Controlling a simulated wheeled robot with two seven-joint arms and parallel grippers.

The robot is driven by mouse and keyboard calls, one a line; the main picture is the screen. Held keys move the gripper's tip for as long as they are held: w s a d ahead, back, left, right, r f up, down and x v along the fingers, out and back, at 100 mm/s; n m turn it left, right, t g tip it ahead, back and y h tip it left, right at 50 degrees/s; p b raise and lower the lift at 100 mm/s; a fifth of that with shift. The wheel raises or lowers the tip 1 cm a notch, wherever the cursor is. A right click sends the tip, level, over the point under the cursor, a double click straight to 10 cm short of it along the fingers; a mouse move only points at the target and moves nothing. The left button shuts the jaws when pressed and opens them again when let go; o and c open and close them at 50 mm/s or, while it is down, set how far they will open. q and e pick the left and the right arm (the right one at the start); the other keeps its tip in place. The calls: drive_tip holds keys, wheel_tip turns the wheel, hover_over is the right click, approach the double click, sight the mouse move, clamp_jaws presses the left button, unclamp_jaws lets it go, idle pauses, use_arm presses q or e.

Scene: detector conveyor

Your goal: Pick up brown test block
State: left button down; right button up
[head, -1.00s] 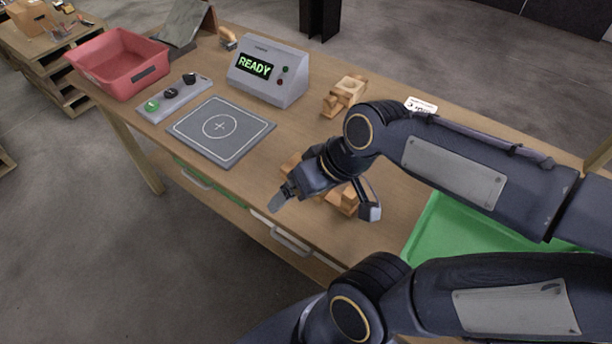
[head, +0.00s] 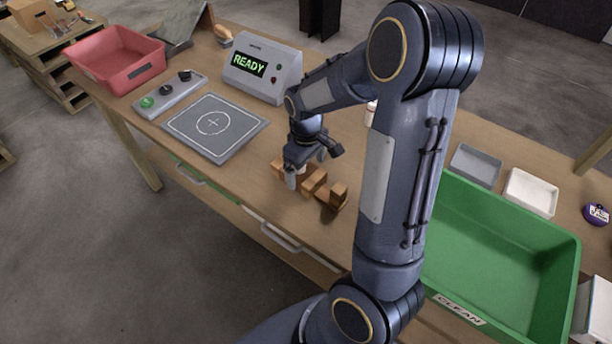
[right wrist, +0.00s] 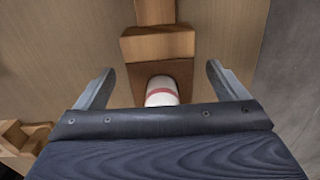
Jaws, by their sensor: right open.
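My right gripper (head: 306,169) points down over a group of wooden pieces near the table's front edge. It is open, and its fingers (right wrist: 160,72) stand apart in the right wrist view. Between them lies a darker brown block (right wrist: 178,70), with a white cylinder with a red band (right wrist: 161,91) at it; I cannot tell whether the cylinder rests on the block or stands in it. A lighter wooden piece (right wrist: 157,44) lies just beyond. In the head view the wooden pieces (head: 315,182) show beside and partly under the gripper. My left gripper is not in view.
A grey pad (head: 215,128), a button panel (head: 170,96), a READY display box (head: 262,70) and a red bin (head: 115,60) are to the left. A green bin (head: 500,250) and small trays (head: 475,165) are to the right. More wooden pieces (right wrist: 22,138) show at lower left in the wrist view.

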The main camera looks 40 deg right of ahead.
drive_tip(key=shift+f, duration=1.4)
drive_tip(key=c, duration=1.2)
drive_tip(key=shift+w+r, duration=0.1)
drive_tip(key=shift+r, duration=0.05)
